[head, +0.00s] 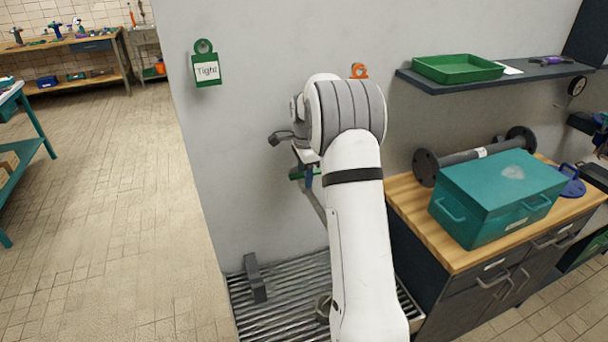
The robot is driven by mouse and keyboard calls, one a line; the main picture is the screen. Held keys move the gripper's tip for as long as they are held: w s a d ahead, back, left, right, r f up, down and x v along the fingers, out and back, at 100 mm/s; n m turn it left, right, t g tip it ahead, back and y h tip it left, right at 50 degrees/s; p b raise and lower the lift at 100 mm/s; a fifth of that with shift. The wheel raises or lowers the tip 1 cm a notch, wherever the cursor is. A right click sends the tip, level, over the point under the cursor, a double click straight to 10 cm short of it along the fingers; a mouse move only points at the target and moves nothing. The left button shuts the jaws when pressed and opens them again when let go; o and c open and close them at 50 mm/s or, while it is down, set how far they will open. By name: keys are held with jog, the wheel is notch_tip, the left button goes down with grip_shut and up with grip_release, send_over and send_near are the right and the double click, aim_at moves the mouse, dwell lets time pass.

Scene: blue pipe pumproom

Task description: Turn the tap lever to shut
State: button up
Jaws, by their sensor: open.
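A small green piece (297,174), which looks like the tap lever, shows just left of my arm in front of the grey wall. A blue part (308,180) sits beside it, and a thin grey pipe (315,205) runs down from there behind my arm. The rest of the tap is hidden, so I cannot tell the lever's full angle. My gripper (287,141) is open and partly hidden by my wrist. It is close above the green piece; I cannot tell whether they touch.
A green "Tight" tag (207,70) and an orange tag (359,71) hang on the wall. A metal floor grate (270,305) lies below. At right, a wooden-topped cabinet (440,236) holds a teal toolbox (500,190); a shelf (480,83) with a green tray (456,68) is above.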

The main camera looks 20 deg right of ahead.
notch_tip(320, 180, up, 7)
jog(key=shift+r+b, duration=0.1)
jog(key=shift+b, duration=0.4)
jog(key=shift+r, duration=0.3)
jog(key=shift+s+a+r, duration=0.1)
jog(key=shift+r, duration=0.05)
jog(key=s+a+r+n+t, duration=0.1)
jog(key=s+a+r+n, duration=0.25)
jog(key=s, duration=0.45)
jog(key=s+a+r+n+t, duration=0.1)
jog(key=s+a+r+n, duration=0.2)
jog(key=s+a+n, duration=0.35)
jog(key=s+a+f+n, duration=0.1)
jog(key=s+n, duration=0.3)
jog(key=s, duration=0.6)
jog(key=s+a+f+n+t, duration=0.1)
jog(key=s+a+f+n, duration=0.1)
jog(key=s, duration=0.9)
jog(key=shift+a+f+n, duration=0.2)
jog(key=shift+f+n, duration=0.65)
jog(key=shift+n, duration=0.35)
